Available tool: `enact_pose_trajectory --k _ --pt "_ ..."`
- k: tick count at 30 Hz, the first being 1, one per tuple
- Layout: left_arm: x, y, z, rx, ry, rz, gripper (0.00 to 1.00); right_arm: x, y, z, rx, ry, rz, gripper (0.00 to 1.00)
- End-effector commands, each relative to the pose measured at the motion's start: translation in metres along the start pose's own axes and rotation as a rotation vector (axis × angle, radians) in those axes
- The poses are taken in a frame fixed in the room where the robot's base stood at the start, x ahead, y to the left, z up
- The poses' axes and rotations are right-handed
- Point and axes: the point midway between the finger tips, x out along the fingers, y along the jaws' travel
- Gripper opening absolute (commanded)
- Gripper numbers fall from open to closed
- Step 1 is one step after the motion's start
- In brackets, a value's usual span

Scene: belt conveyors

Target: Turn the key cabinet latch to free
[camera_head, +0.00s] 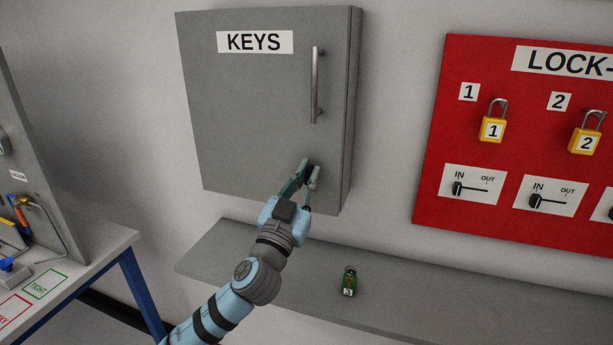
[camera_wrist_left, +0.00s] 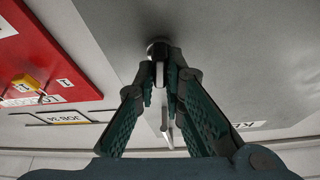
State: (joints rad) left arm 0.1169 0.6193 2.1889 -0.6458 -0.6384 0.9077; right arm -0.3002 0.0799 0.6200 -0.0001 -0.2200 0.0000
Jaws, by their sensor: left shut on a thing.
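The grey key cabinet (camera_head: 245,110) hangs on the wall, its door closed and labelled KEYS. A vertical bar handle (camera_head: 317,85) is on the right side of the door. My left gripper (camera_head: 310,172) reaches up to the door's lower right, below the handle. It is shut on the cabinet latch (camera_wrist_left: 158,47), a small round dark piece on the door; the fingers (camera_wrist_left: 160,78) hide most of it. Which way the latch is turned cannot be told. The door also shows in the left wrist view (camera_wrist_left: 235,50). My right gripper is out of view.
A red lock-out board (camera_head: 435,150) with yellow padlocks and IN/OUT switches is at right. A workbench (camera_head: 90,250) stands at left.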

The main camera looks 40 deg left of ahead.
Motion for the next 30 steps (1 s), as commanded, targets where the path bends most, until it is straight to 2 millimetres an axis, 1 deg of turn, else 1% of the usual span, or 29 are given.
enact_pose_trajectory --k 8,14,20,30 --pt "0.001 0.001 -0.001 0.223 -0.001 0.092 0.00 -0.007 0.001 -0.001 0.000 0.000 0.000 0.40" --pt "0.001 0.001 -0.002 0.400 -0.001 0.166 0.00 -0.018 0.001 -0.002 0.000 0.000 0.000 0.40" --pt "0.001 0.002 -0.003 0.573 -0.002 0.238 0.00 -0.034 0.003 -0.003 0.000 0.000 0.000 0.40" --pt "0.001 0.002 -0.003 0.869 -0.003 0.362 0.00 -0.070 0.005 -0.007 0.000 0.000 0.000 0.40"
